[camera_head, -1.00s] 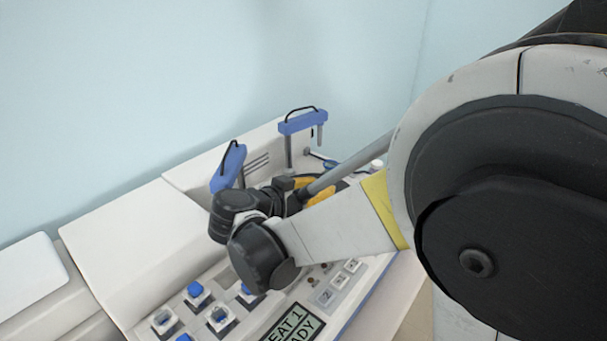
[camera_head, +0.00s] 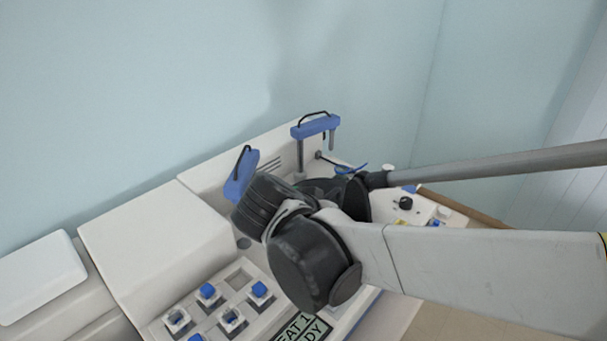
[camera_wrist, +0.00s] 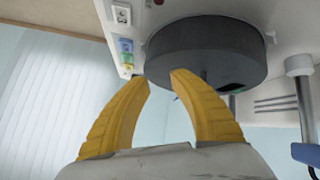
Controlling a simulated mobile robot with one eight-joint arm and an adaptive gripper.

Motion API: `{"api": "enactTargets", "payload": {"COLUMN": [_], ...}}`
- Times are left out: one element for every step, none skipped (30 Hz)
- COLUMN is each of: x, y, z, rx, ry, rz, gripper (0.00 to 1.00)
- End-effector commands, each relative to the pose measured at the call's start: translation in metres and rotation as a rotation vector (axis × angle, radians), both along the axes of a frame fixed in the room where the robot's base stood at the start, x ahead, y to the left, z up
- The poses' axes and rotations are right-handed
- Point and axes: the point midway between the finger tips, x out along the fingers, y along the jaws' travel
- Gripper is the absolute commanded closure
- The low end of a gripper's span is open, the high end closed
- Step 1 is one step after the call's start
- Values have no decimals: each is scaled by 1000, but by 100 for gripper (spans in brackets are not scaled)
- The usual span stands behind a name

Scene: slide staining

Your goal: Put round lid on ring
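In the wrist view, a dark grey round drum-like body (camera_wrist: 205,48) stands against the white machine deck, which appears upside down there. A short thin dark stem shows at its face. I cannot tell the round lid apart from the ring in this body. My gripper (camera_wrist: 163,75) has two yellow fingers, parted, with nothing between them. The fingertips overlap the drum's near edge in the picture, and the stem is just right of the right tip. Contact cannot be told. In the head view my arm hides the gripper and most of the drum.
A white staining machine (camera_head: 150,245) carries blue-topped uprights, one (camera_head: 315,126) at the back and another (camera_head: 240,176) left of my wrist. Several blue-capped slots (camera_head: 208,291) and a display (camera_head: 303,327) lie at the front. A small white panel (camera_head: 445,213) with knobs is at right.

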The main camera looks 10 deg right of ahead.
Motion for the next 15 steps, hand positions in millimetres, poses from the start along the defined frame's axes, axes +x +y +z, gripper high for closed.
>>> {"api": "enactTargets", "payload": {"x": [-15, -24, -35, -43, -50, -60, -67, -73, -79, -83, -87, -90, -92, -94, -95], "y": [-15, -19, -23, -25, -26, -27, -26, -26, -24, -23, -22, -21, -20, -19, -18], "z": [-5, -9, -13, -16, -18, -21, -22, -23, -23, -23, -23, -23, -22, -21, -21], "rx": [45, 75, 114, 144, 173, 208, 232, 253, 275, 288, 298, 309, 316, 319, 322], "ry": [59, 93, 128, 148, 163, 171, 173, 169, 158, 147, 136, 119, 107, 96, 84], "rz": [47, 89, 146, 189, 233, 289, 329, 367, 413, 444, 472, 502, 520, 538, 554], "gripper": [73, 73, 73, 73, 73, 73, 73, 73, 73, 73, 73, 73, 73, 73, 73]}}
